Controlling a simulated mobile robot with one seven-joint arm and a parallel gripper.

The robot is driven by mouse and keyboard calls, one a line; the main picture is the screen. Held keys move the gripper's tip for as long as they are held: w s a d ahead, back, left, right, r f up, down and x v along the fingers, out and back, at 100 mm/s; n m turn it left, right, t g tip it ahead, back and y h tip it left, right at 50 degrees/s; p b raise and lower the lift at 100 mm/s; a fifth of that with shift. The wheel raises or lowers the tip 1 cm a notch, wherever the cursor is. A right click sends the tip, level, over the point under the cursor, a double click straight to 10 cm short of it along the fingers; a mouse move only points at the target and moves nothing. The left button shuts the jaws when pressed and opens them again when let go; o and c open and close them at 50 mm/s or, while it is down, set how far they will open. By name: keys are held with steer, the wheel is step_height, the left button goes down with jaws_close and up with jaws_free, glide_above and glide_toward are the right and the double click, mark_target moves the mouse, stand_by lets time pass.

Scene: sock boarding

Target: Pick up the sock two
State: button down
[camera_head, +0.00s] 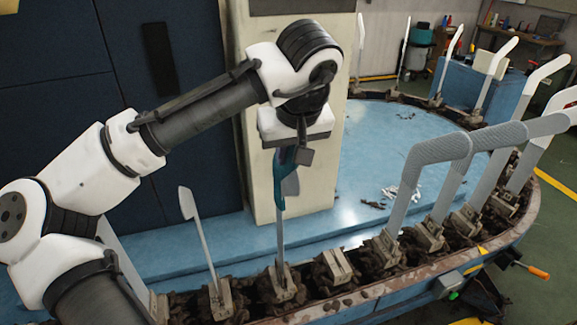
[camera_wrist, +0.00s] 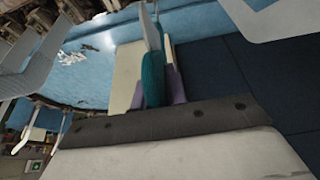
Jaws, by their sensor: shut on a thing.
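My gripper (camera_head: 287,158) points down over a thin upright board (camera_head: 281,235) in the front row of the machine. It is shut on a teal sock (camera_head: 279,182), at the height of the board's top. In the wrist view the teal sock (camera_wrist: 153,80) sits between the pale purple fingers, and the pale board tip (camera_wrist: 151,32) shows beyond it. I cannot tell whether the sock is around the board or beside it. The fingers partly hide the sock.
A bare board (camera_head: 203,245) stands to the left. Several boards with grey socks (camera_head: 408,185) curve along the right of the oval machine (camera_head: 365,300). A cream column (camera_head: 282,190) is close behind my gripper. The blue platform (camera_head: 385,140) is mostly clear.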

step_height(320, 180, up, 14)
steer(key=s+t+b, duration=0.1)
steer(key=b, duration=0.3)
steer(key=shift+s+d+y+b, duration=0.25)
steer(key=shift+s+y+b, duration=0.05)
steer(key=shift+s, duration=0.05)
stand_by(0.4)
steer(key=shift+r+p, duration=0.1)
steer(key=shift+p, duration=0.5)
stand_by(1.4)
